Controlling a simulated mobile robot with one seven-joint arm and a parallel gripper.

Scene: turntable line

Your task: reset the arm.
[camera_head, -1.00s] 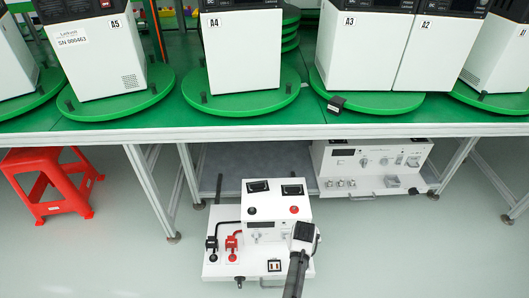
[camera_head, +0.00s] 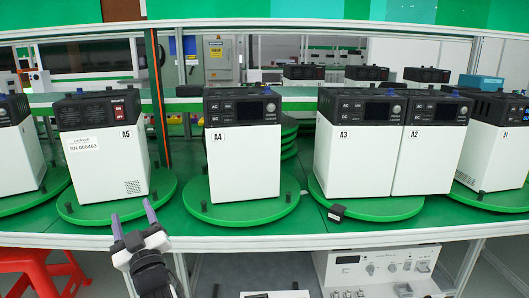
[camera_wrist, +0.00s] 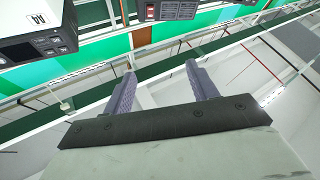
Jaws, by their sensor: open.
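My gripper (camera_head: 133,222) is open and empty in the head view, at the lower left in front of the table edge, below the unit marked A5 (camera_head: 105,165). Its two purple fingers stand apart and point up and a little outward. The wrist view also shows my gripper (camera_wrist: 160,85), with both fingers spread and nothing between them. My arm below the gripper is mostly out of the picture.
White units A4 (camera_head: 243,165), A3 (camera_head: 345,160) and A2 (camera_head: 422,160) stand on green turntables (camera_head: 240,216) on the green table. A red stool (camera_head: 40,275) is at lower left. White equipment (camera_head: 385,268) sits below the table.

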